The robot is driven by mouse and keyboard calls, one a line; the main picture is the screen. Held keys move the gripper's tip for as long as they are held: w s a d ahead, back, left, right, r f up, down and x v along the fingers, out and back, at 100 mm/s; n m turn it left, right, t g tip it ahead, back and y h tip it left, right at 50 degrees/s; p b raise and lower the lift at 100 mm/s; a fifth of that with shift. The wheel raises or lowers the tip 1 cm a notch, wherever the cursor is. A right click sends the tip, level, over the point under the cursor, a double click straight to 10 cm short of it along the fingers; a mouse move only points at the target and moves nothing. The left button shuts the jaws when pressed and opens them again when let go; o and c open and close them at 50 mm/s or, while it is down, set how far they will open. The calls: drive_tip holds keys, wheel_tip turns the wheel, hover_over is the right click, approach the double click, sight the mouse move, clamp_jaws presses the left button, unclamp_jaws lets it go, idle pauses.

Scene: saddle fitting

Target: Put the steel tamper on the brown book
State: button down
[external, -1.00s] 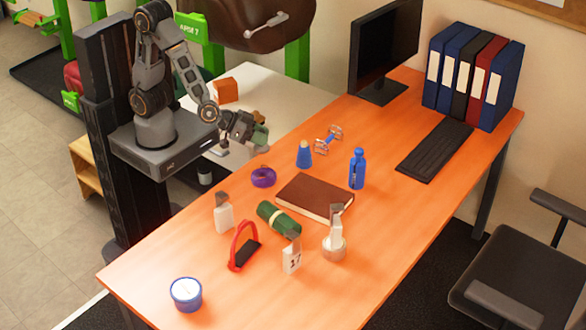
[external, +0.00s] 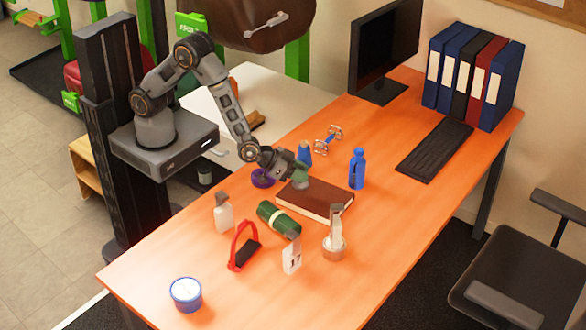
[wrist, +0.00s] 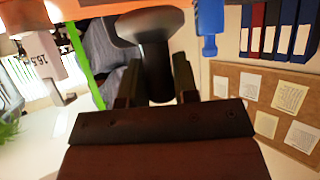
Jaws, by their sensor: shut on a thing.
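My gripper (external: 285,165) is shut on the steel tamper (external: 301,177), which looks grey-green in the external view. In the wrist view, the tamper's wide dark disc and neck (wrist: 155,50) stand out from between my two fingers (wrist: 157,85). The brown book (external: 325,201) lies flat near the middle of the orange desk. My gripper and the tamper are over the left back part of its cover. I cannot tell whether the tamper touches the cover. My gripper hides part of the book's back left side.
Near the book are a blue bottle (external: 357,169), a blue cone (external: 305,154), a purple ring (external: 262,179), a green roll (external: 278,219) and a round metal piece with an upright handle (external: 334,244). The desk's front right (external: 400,225) is clear.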

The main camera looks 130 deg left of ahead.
drive_tip(key=shift+w+f, duration=0.15)
drive_tip(key=shift+f, duration=0.75)
drive_tip(key=shift+w+f, duration=0.1)
drive_tip(key=shift+f, duration=0.75)
drive_tip(key=shift+f, duration=0.2)
drive_tip(key=c, duration=0.9)
unclamp_jaws()
drive_tip(key=shift+r, duration=0.1)
